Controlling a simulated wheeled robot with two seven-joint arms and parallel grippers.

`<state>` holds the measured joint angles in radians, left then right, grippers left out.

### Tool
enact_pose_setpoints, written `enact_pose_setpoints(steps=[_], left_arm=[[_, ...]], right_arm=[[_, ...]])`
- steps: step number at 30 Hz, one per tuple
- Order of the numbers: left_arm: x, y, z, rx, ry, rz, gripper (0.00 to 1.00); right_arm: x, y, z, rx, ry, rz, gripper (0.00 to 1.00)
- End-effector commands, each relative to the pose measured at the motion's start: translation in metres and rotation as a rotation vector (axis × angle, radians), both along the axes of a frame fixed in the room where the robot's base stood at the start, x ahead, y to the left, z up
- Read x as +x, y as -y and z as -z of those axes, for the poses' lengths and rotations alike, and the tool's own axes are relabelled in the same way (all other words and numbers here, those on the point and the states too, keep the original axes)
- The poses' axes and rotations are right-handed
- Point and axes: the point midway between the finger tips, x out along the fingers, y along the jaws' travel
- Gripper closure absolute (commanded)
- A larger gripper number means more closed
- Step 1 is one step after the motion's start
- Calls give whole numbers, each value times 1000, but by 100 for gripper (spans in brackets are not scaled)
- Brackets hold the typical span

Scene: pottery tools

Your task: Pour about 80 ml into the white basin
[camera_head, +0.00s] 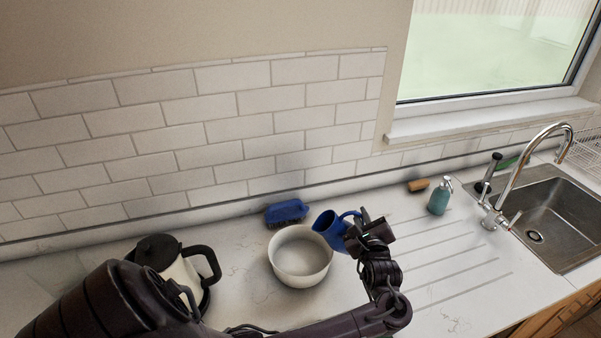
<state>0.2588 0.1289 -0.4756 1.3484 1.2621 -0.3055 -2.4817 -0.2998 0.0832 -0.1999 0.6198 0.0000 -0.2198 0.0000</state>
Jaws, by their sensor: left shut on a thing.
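The white basin (301,275) stands on the counter at the middle of the view; its inside looks empty, though I cannot be sure. My left gripper (361,228) is shut on a blue jug (333,231) by its handle side, at the basin's right rim. The jug is tilted with its open mouth facing left toward the basin. No stream of liquid shows, and the jug's contents cannot be seen. My left forearm comes in along the bottom and bends up to the gripper. My right gripper is not in view.
A cream kettle with a black lid (158,249) stands left of the basin. A blue brush (287,212) lies behind it by the tiled wall. A teal soap bottle (440,197), a small brown brush (418,185) and the sink (562,222) are at right. The grooved drainer between is clear.

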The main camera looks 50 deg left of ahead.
Motion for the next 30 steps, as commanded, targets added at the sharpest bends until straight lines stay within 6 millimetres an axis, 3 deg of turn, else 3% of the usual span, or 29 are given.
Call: enact_pose_setpoints(steps=[30], left_arm=[[-12, -14, -14, -193, 185, 0, 100]], right_arm=[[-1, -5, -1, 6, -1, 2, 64]])
